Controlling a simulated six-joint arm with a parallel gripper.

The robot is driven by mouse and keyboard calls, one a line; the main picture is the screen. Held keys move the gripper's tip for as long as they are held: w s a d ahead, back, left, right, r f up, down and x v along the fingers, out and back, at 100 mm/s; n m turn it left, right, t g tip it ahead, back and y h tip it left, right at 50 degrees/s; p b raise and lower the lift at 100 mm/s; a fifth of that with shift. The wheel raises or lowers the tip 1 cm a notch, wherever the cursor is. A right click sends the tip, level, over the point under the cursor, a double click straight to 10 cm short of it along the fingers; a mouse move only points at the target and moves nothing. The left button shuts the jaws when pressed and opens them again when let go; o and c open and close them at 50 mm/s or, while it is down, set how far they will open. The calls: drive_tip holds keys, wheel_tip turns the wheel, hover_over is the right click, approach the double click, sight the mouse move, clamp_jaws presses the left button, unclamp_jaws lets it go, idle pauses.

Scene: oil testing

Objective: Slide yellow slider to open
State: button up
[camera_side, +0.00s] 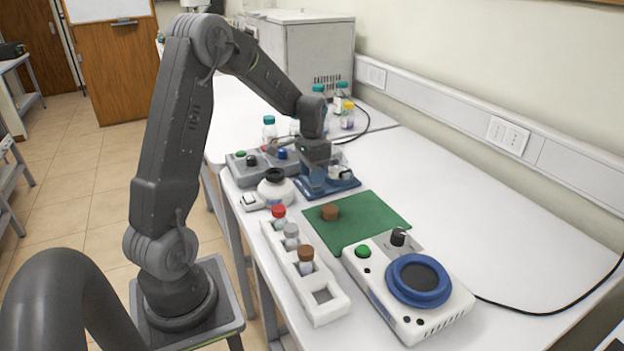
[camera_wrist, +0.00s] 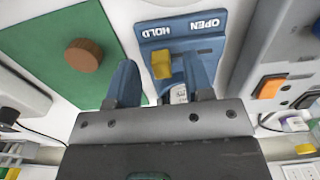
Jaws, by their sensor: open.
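The yellow slider (camera_wrist: 161,65) shows in the wrist view on a blue device (camera_wrist: 218,47) marked HOLD and OPEN, with the lettering upside down. The slider is at the HOLD end, left of the OPEN marking. My gripper (camera_wrist: 160,75) has its two blue fingers apart. The slider shows in the gap between them, nearer the left finger; I cannot tell whether either finger touches it. In the side view my gripper (camera_side: 316,182) is low over the blue device (camera_side: 343,186), and the slider cannot be made out there.
A green mat (camera_side: 368,224) with a brown cap (camera_side: 329,212) lies beside the blue device. A grey box with buttons (camera_side: 243,167) stands on its other side. A white vial rack (camera_side: 325,309) and a white machine with a blue ring (camera_side: 455,308) are nearer the camera.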

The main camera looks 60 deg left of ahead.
drive_tip(key=shift+f, duration=0.95)
clamp_jaws()
